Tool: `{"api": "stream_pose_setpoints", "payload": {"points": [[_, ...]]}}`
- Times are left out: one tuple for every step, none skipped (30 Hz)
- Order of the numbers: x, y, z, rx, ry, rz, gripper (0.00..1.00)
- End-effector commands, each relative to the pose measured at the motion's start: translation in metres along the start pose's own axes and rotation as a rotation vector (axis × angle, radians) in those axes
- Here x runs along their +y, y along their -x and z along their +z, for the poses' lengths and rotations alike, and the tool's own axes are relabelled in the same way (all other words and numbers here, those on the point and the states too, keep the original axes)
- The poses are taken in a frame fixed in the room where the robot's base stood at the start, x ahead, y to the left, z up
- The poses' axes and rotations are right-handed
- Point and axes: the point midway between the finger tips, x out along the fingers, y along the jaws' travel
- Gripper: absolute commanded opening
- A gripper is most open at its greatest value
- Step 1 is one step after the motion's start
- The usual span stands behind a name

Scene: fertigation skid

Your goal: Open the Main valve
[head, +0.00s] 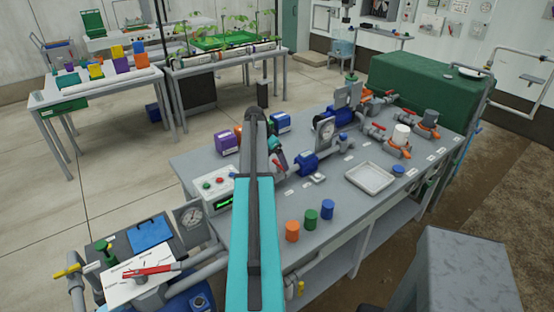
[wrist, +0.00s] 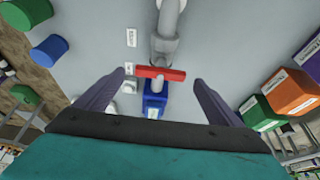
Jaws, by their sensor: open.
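A red lever handle (wrist: 160,73) sits on a grey pipe valve and lies crosswise to the pipe in the wrist view. It also shows in the head view (head: 280,166), partly behind my arm. Its label (wrist: 122,73) is too small to read, so I cannot tell by name that it is the Main valve. My gripper (wrist: 160,78) is open. Its two fingers stand on either side of the handle, apart from its ends. In the head view my gripper (head: 275,145) is mostly hidden behind my arm.
A blue pump-like body (head: 307,163) joins the pipe beside the valve. Orange (head: 292,231), green (head: 311,219) and blue (head: 327,209) cylinders and a white tray (head: 370,178) stand on the grey bench. Another red lever (head: 148,270) is at the lower left. Purple and orange boxes stand nearby.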

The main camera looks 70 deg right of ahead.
Motion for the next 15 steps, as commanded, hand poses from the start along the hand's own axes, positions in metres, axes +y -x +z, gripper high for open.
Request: {"api": "stream_pose_setpoints", "payload": {"points": [[0.000,-0.004,-0.001,0.000,0.000,0.001,0.89],[0.000,-0.006,-0.001,0.000,0.000,0.001,0.89],[0.000,-0.009,0.000,-0.001,0.000,0.001,0.89],[0.000,-0.011,0.000,-0.001,0.001,0.001,0.89],[0.000,-0.013,0.000,0.000,0.001,0.001,0.89],[0.000,-0.015,0.000,0.000,0.001,0.001,0.89],[0.000,-0.017,0.000,0.000,0.001,0.000,0.89],[-0.001,-0.018,0.000,0.000,0.001,0.000,0.89],[-0.001,-0.018,0.000,0.000,0.001,0.000,0.89],[-0.001,-0.019,0.000,0.000,0.001,0.000,0.89],[-0.001,-0.019,0.000,0.000,0.001,0.000,0.89],[-0.001,-0.020,0.000,0.000,0.001,-0.001,0.89],[-0.001,-0.020,0.001,0.000,0.001,-0.001,0.89],[-0.001,-0.020,0.001,0.000,0.001,-0.001,0.89],[-0.001,-0.020,0.001,0.000,0.001,-0.001,0.89]]}}
